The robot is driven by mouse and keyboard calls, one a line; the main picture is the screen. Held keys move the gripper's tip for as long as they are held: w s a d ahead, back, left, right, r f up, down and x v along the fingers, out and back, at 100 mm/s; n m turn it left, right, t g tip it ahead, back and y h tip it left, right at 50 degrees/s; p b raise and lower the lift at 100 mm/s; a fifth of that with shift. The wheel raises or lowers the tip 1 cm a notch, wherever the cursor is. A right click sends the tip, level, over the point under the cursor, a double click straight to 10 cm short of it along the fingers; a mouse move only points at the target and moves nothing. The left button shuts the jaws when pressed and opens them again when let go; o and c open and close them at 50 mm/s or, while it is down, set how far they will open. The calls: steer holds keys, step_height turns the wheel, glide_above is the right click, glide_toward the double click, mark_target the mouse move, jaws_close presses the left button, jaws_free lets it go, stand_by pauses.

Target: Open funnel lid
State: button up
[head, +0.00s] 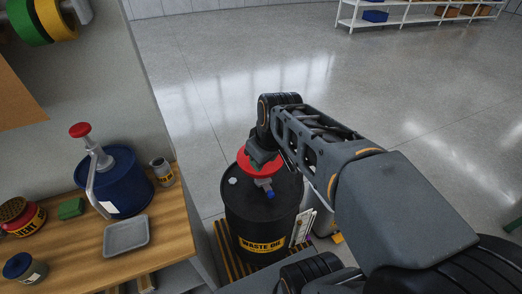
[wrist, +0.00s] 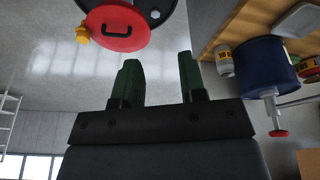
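The red funnel lid (head: 247,160) is on top of the black waste oil drum (head: 262,212), partly hidden by my gripper (head: 263,157). In the wrist view the red lid (wrist: 122,40) appears as a round disc at the top, with a black handle (wrist: 94,20) and a yellow fitting (wrist: 82,35) at its edge. It looks flat over the drum, shut as far as I can see. My gripper (wrist: 159,65) is open, with its two green fingers apart and nothing between them. In the wrist view the lid lies beyond the fingertips, up and left, apart from them.
A wooden bench (head: 180,215) at left holds a blue pump can (head: 122,185), a grey tray (head: 126,234), a green block (head: 71,208) and small cans. The drum stands on a slatted pallet (head: 224,248). Open floor (head: 240,60) lies behind, with a white shelf (head: 400,18) far back.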

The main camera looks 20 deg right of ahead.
steer(key=w+d+f+n+g+y+b, duration=0.1)
steer(key=w+d+f+n+y+b, duration=0.1)
steer(key=w+d+f+n, duration=0.4)
steer(key=w+d+f+n+y+b, duration=0.1)
steer(key=w+d+n+y+b, duration=0.15)
steer(key=w+d+n, duration=0.65)
steer(key=shift+h, duration=0.35)
steer(key=x, duration=0.9)
steer(key=p+x, duration=0.1)
steer(key=x, duration=0.4)
steer(key=shift+w+a+r, duration=0.2)
steer(key=shift+w+a, duration=0.1)
steer(key=shift+w, duration=0.05)
jaws_close()
